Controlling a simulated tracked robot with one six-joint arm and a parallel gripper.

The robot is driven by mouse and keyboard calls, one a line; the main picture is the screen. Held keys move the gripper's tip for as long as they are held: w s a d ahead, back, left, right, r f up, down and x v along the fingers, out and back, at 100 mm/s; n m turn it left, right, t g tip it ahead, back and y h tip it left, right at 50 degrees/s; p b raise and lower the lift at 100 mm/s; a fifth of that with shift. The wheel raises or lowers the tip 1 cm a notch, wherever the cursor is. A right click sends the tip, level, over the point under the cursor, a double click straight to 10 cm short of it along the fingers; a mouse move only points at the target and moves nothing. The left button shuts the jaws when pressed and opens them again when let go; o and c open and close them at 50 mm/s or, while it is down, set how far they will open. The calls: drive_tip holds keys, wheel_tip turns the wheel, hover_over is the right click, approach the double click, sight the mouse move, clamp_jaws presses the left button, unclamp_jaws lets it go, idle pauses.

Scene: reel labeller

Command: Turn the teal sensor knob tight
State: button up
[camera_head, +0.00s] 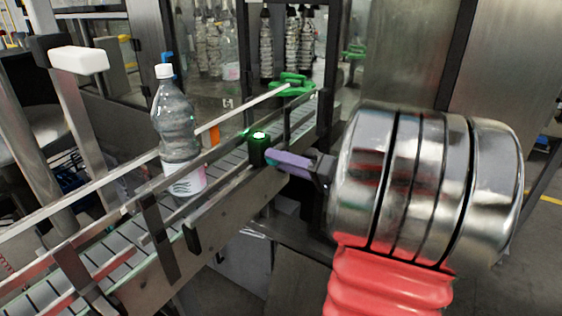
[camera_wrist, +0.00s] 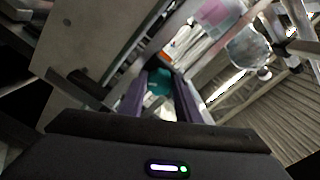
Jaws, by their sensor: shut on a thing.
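The teal knob (camera_wrist: 159,82) shows in the wrist view between the two purple fingers of my gripper (camera_wrist: 160,96). The fingers are shut on it from both sides. In the head view my gripper (camera_head: 277,157) reaches left to a small black sensor (camera_head: 257,151) with a lit green top. The sensor sits at the conveyor's near side rail. The knob itself is hidden there by the fingers. How far the knob is turned cannot be told.
A clear bottle (camera_head: 174,115) with a white cap stands upright on the conveyor (camera_head: 110,262), left of the sensor. Metal guide rails (camera_head: 110,180) run along the conveyor. Green parts (camera_head: 292,84) sit at its far end. A steel cabinet (camera_head: 395,60) stands behind my arm.

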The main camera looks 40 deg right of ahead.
drive_tip(key=shift+f+m, duration=0.15)
drive_tip(key=shift+m, duration=8.65)
drive_tip(key=o, duration=1.1)
drive_tip(key=shift+c, duration=0.2)
drive_tip(key=shift+r, duration=0.2)
drive_tip(key=shift+s, duration=0.15)
